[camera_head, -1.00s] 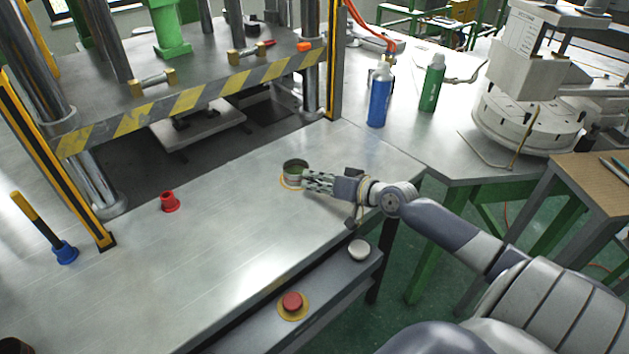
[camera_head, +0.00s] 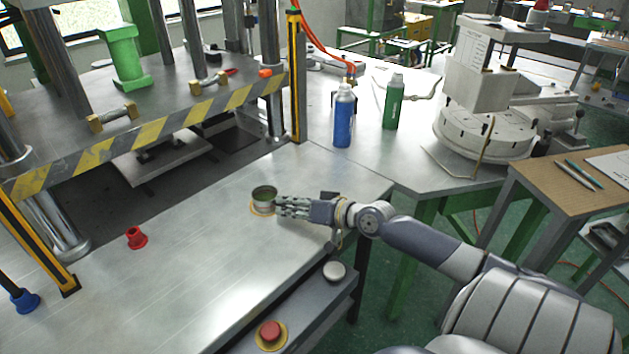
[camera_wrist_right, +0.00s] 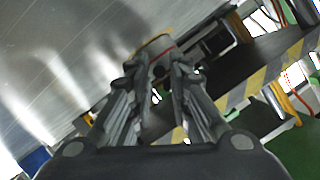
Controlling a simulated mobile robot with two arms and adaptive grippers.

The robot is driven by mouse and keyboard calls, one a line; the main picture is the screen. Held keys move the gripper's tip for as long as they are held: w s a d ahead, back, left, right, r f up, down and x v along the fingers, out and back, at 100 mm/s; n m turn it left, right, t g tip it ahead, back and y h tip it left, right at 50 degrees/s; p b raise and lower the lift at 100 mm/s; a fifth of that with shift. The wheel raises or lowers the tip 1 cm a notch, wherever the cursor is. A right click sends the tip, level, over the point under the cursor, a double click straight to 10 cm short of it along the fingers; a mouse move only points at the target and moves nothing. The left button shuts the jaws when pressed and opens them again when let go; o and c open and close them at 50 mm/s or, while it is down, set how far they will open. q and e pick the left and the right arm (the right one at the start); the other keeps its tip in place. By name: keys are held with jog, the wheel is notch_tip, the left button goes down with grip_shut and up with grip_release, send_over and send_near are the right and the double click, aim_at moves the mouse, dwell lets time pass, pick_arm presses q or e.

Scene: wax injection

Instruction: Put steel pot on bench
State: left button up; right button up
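The steel pot (camera_head: 264,197), a small round open-topped pot with a dark inside, stands upright on the bench (camera_head: 190,240) at a yellow ring (camera_head: 254,210). My right gripper (camera_head: 280,204) reaches in from the right, with its fingertips at the pot's right side. In the right wrist view its fingers (camera_wrist_right: 156,72) are spread apart, with tips near the ring. Whether the tips press on the pot cannot be made out. My left gripper is not in view.
A press with striped edging (camera_head: 150,137) stands behind the bench. A red cup-like piece (camera_head: 136,238) is on the bench at left. A blue bottle (camera_head: 343,118) and a green bottle (camera_head: 393,104) stand behind. A red button (camera_head: 270,332) is in front. The bench's middle is clear.

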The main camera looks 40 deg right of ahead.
jog(key=b+v, duration=0.1)
jog(key=v, duration=0.7)
jog(key=shift+s+f, duration=0.1)
jog(key=shift+s, duration=0.1)
jog(key=shift+v, duration=0.9)
